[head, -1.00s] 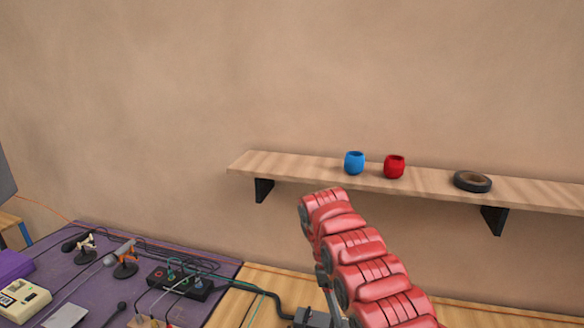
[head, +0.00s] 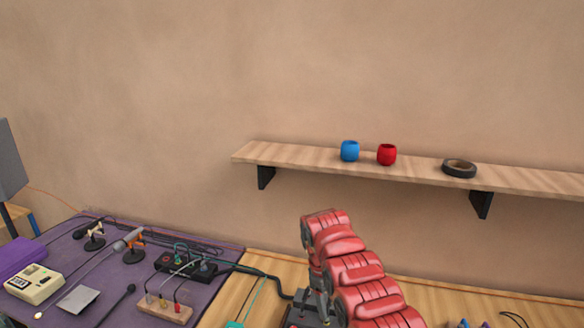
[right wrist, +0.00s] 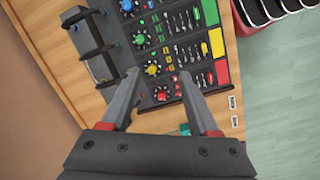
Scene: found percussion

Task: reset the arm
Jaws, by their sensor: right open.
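My right arm (head: 355,265) is red and ribbed and reaches in from the bottom of the head view, in front of the wall. My right gripper (right wrist: 159,76) is open in the right wrist view, its two grey fingers apart with nothing held between them. Beyond the fingers is a dark control panel (right wrist: 178,97) with coloured knobs, several small levers and coloured squares. I cannot tell the gap between fingertips and panel. My left gripper is in neither view.
A purple mat (head: 215,285) at left carries a black box (head: 187,266), cables, a beige device (head: 34,283) and a wooden block (head: 165,308).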

